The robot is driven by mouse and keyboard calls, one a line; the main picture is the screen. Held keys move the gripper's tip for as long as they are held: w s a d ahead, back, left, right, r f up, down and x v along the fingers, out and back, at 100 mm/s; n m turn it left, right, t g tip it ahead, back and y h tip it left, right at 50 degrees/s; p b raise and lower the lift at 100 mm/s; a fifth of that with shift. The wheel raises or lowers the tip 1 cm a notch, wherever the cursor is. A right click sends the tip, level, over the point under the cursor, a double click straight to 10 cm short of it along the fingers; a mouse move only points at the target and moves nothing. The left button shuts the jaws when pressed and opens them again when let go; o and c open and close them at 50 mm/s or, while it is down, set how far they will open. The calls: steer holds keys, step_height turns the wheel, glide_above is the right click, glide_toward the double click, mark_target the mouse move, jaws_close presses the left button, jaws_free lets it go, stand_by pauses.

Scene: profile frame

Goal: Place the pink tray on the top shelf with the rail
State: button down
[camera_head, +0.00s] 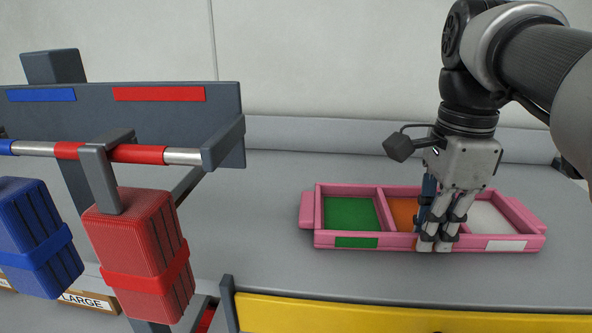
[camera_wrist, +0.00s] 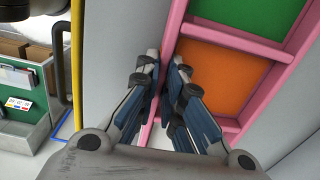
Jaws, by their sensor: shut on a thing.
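The pink tray (camera_head: 308,225) lies flat on the grey surface in the right half of the head view. It has green, orange and white compartments, with matching green and white labels on its front wall. My gripper (camera_head: 435,242) points down at the front wall by the orange compartment. It is shut on that wall, one finger on each side, as the wrist view (camera_wrist: 165,85) shows. The fingers hide part of the orange compartment. A rail (camera_head: 183,156) with blue and red bands is on a grey frame at the left. I cannot tell which surface is the top shelf.
A red ribbed block (camera_head: 140,250) and a blue one (camera_head: 30,235) hang from the rail. A yellow strip (camera_head: 380,314) runs along the front edge. Grey surface (camera_head: 260,190) is clear left of the tray. A wall stands behind.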

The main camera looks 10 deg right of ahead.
steer(key=c, duration=1.6)
jaws_free()
steer(key=shift+c, duration=0.2)
steer(key=shift+s+r, duration=0.1)
steer(key=shift+r, duration=3.6)
